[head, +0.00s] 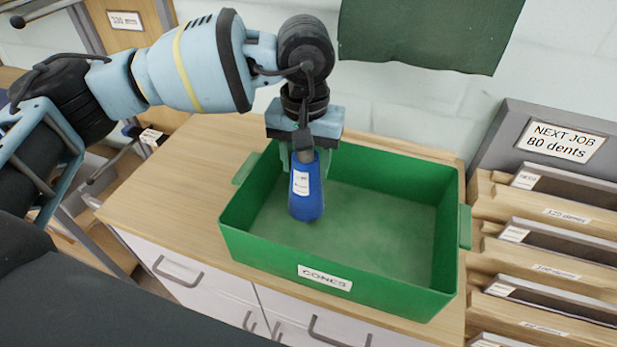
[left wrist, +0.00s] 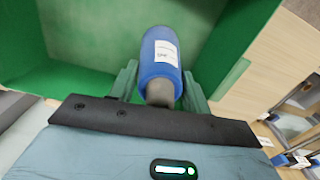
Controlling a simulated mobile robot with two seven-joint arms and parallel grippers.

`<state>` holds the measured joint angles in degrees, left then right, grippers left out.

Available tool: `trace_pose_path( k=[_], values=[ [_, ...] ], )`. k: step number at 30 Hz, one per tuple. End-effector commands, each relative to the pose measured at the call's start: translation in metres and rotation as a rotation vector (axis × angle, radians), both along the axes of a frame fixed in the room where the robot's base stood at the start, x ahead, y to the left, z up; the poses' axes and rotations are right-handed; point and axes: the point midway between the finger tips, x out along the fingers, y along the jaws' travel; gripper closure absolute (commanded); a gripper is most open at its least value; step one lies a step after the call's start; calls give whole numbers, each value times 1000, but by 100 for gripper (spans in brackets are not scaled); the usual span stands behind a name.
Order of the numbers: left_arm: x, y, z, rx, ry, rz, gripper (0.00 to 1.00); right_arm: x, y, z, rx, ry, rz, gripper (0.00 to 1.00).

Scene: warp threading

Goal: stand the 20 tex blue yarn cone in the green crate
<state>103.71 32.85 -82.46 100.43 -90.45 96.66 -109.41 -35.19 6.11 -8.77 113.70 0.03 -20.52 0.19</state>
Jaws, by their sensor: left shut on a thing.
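The blue yarn cone (head: 306,196) has a white label, too small to read, and a grey end pointing up. My left gripper (head: 302,158) points down over the left part of the green crate (head: 345,262) and is shut on the cone. The cone hangs roughly upright, slightly tilted, within the crate's outline. I cannot tell whether its lower end touches the crate floor. In the left wrist view the blue cone (left wrist: 160,50) sits between the two fingers, its grey end towards the palm. My right gripper is not in view.
The crate has a "CONES" label (head: 325,277), and its visible floor is bare. It stands on a wooden worktop (head: 185,185) with drawers below. A rack of labelled slots (head: 550,240) stands close on the right. A green cloth (head: 425,35) hangs on the wall behind.

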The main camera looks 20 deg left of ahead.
Motion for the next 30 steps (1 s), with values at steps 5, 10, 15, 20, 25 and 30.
trace_pose_path(
  k=[5, 10, 15, 20, 25, 30],
  values=[
    [0, 0, -2, -1, -2, 0, 68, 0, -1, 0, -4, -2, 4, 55],
    [0, 0, -17, 1, -1, 0, 68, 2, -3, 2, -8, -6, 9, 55],
    [0, 0, -37, 0, -2, 0, 68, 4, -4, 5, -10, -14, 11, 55],
    [0, 0, -38, -1, -2, 0, 68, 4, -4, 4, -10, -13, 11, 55],
    [0, 0, -40, -1, -1, 0, 68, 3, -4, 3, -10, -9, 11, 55],
    [0, 0, -42, 0, 0, 1, 39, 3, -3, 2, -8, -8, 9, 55]
  ],
)
